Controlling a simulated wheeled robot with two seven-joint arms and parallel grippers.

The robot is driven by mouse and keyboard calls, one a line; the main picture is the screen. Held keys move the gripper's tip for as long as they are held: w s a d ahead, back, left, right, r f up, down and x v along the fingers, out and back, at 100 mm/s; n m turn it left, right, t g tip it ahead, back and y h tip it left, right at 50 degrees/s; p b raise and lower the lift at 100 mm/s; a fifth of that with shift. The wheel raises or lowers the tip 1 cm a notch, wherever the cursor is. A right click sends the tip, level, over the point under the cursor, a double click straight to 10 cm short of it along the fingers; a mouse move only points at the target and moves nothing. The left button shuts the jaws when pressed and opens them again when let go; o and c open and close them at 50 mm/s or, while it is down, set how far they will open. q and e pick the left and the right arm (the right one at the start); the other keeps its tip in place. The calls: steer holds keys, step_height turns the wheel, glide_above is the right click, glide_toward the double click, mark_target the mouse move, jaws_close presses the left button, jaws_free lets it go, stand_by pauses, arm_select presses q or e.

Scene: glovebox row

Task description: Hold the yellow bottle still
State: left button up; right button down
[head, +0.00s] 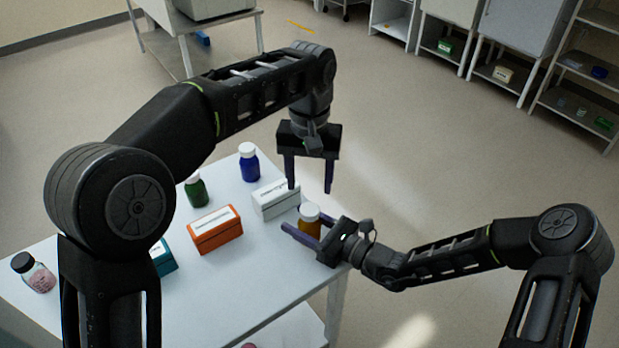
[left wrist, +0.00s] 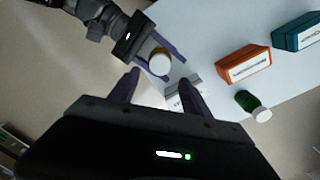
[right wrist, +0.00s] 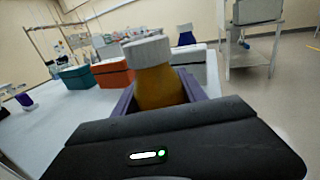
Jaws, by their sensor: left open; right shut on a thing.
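The yellow bottle (head: 309,220) is amber-yellow with a white cap and stands upright near the table's right edge. My right gripper (head: 304,232) is shut on it, with one finger on each side. The bottle fills the middle of the right wrist view (right wrist: 158,80), between the purple fingers. In the left wrist view its white cap (left wrist: 159,62) shows from above. My left gripper (head: 309,188) is open and empty, pointing down above the bottle and apart from it. The bottle's lower part is hidden behind the right gripper.
The table's front middle is clear.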

mark_target(309, 209)
arm_select(q)
steer(key=shift+f, duration=4.05)
steer(key=shift+c, duration=0.2)
jaws_close()
steer(key=shift+m, duration=0.9)
steer(key=shift+o, duration=0.9)
jaws_free()
